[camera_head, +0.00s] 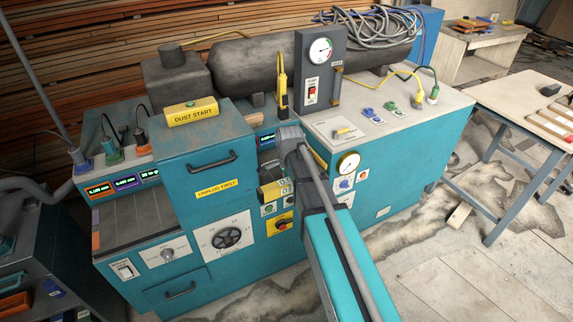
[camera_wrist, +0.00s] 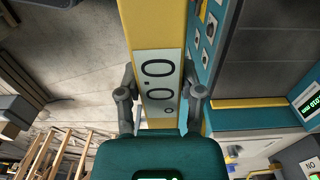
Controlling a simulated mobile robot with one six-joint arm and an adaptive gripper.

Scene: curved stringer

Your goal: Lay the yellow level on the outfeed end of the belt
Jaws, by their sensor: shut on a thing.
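The yellow level (camera_wrist: 163,30) is a long yellow bar with a white display reading 0.00. My gripper (camera_wrist: 160,95) is shut on it, with one finger on each long side. In the head view, part of the level (camera_head: 272,190) shows in front of the teal machine, left of my arm. My fingers are hidden there. The belt's dark surface (camera_wrist: 268,50) lies right of the level in the wrist view, with a yellow strip (camera_wrist: 250,103) across one end. In the head view my arm and the hood hide most of this belt. The height between level and belt is unclear.
The teal hood (camera_head: 205,150) stands left of my arm. The right cabinet (camera_head: 410,145) carries a gauge, switches and cables. A front panel with a handwheel (camera_head: 226,237) and a red button (camera_head: 282,225) lies close to the level.

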